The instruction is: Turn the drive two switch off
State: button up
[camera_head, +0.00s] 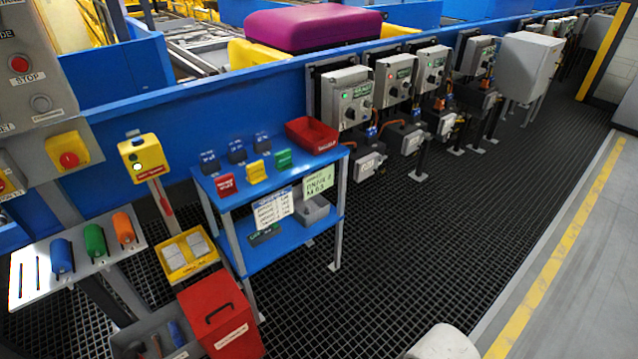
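Several grey drive control boxes stand in a row along the blue conveyor side. The nearest box (347,97) has a green light, a green label and a dark rotary knob. A second box (394,79) and a third box (432,67) behind it look alike, each with a dark knob. Their labels are too small to read, so I cannot tell which is drive two, nor read the knob positions for sure. My gripper is not in view; a white rounded part, perhaps of my arm, shows at the bottom edge.
A blue table (231,178) with small coloured blocks, a red bin (311,136) and paper notes stands before the conveyor. A red lidded box (220,318), a yellow tray (187,253) and a yellow post box (143,157) are at left. Dark grating (400,250) at centre right is clear.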

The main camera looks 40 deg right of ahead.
aim_at(393, 92)
jog(key=l, duration=0.5)
jog(key=i+l+z, duration=0.15)
jog(key=l, duration=0.9)
jog(key=i+l+z, duration=0.1)
jog(key=l, duration=0.4)
jog(key=i+l, duration=0.15)
jog(key=l, duration=0.35)
jog(key=i+l+z, duration=0.15)
jog(key=l, duration=0.8)
jog(key=i+l+z, duration=0.1)
jog(key=l, duration=0.4)
jog(key=i, duration=0.1)
